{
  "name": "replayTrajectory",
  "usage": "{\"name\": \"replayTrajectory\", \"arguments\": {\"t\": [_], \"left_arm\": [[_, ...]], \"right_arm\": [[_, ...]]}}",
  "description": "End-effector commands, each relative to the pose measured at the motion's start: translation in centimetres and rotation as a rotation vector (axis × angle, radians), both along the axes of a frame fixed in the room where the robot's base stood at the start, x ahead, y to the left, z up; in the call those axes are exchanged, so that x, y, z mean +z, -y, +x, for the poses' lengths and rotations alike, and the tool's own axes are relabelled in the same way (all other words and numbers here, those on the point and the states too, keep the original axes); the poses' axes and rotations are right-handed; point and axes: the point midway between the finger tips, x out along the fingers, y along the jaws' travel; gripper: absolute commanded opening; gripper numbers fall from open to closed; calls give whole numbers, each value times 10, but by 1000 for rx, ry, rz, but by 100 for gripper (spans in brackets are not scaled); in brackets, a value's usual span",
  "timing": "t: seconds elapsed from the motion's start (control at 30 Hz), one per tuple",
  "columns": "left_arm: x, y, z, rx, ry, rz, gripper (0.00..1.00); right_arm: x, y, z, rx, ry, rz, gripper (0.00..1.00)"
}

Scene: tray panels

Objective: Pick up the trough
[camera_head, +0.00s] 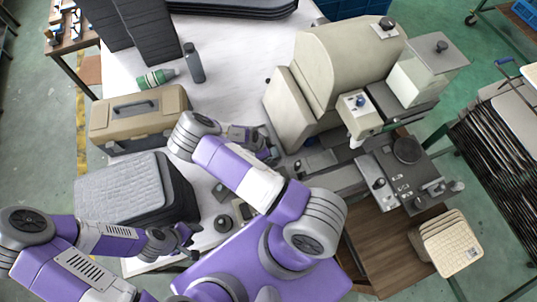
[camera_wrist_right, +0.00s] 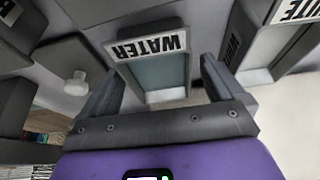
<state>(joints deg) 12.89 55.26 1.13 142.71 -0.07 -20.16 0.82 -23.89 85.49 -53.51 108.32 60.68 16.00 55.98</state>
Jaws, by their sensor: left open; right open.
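A small open trough with a grey inside and a white label reading WATER upside down (camera_wrist_right: 160,70) sits ahead of my right gripper (camera_wrist_right: 160,85) in the right wrist view. The right gripper's two dark fingers are open, one on each side of the trough; I cannot tell whether they touch it. In the head view the right gripper (camera_head: 270,152) is beside the beige machine, and the trough cannot be made out there. My left gripper (camera_head: 188,240) is open and empty near the grey padded stack.

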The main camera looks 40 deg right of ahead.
Motion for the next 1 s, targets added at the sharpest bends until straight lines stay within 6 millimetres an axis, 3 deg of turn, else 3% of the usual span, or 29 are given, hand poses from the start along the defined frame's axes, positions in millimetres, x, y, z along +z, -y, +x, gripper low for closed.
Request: {"name": "replayTrajectory", "arguments": {"t": [0.27,0.7,1.0], "left_arm": [[0,0,0,0,0,0,51],[0,0,0,0,0,0,51],[0,0,0,0,0,0,51]], "right_arm": [[-5,2,-1,2,0,1,96],[-5,1,-1,2,0,1,31],[0,2,0,2,3,0,29]]}}
